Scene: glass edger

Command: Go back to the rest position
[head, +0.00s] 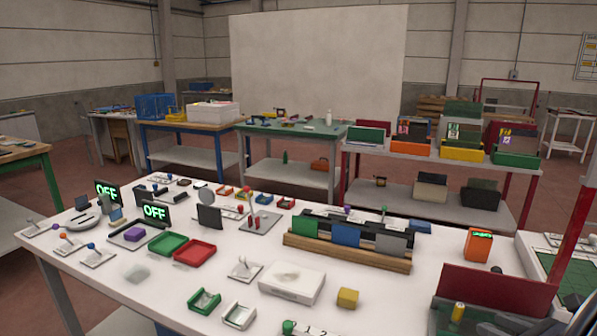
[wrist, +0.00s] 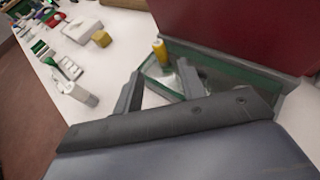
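My gripper (wrist: 160,82) shows in the wrist view with its two dark fingers spread apart. I see nothing held between them. Beyond the fingertips is a green-edged tray or glass-like surface (wrist: 208,58) with a yellow cylinder (wrist: 159,50) standing at its left side. A dark red panel (wrist: 235,30) rises behind it. In the head view the yellow cylinder (head: 458,312) and the red panel (head: 498,293) are at the lower right. I cannot clearly make out my gripper in the head view.
The white table (head: 150,295) carries a yellow block (head: 347,298), a white box (head: 291,283), green (head: 167,244) and red (head: 194,253) trays, a wooden rack (head: 345,255) with upright plates, and an orange device (head: 478,244).

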